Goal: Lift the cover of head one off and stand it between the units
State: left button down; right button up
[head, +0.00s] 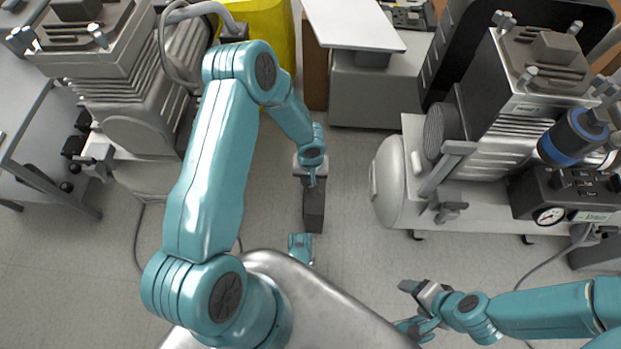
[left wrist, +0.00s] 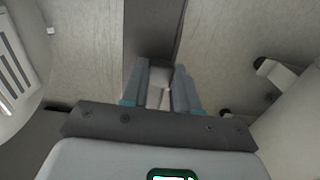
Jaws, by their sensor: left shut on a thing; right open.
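My left gripper (head: 311,180) points down over the floor between the two compressor units and is shut on a narrow dark grey block, apparently the cover (head: 314,212). In the left wrist view the fingers (left wrist: 160,88) close on its pale upper part, and a dark strip of the cover (left wrist: 153,30) runs away beyond them. I cannot tell whether it touches the floor. The left unit (head: 130,115) and the right unit (head: 490,140) each have a finned head with dark parts on top. My right gripper (head: 412,290) is open and empty at the lower right.
A grey box with a white top (head: 365,85) stands behind the gap, next to a yellow container (head: 268,35). A white tank (head: 390,180) borders the gap on the right. A table frame (head: 45,150) stands at the left. Floor around the cover is clear.

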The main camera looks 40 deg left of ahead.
pick_arm(q)
jog(key=shift+c, duration=1.5)
grip_release()
jog(key=shift+r, duration=0.15)
jog(key=shift+r+p, duration=1.8)
jog(key=shift+r, duration=1.6)
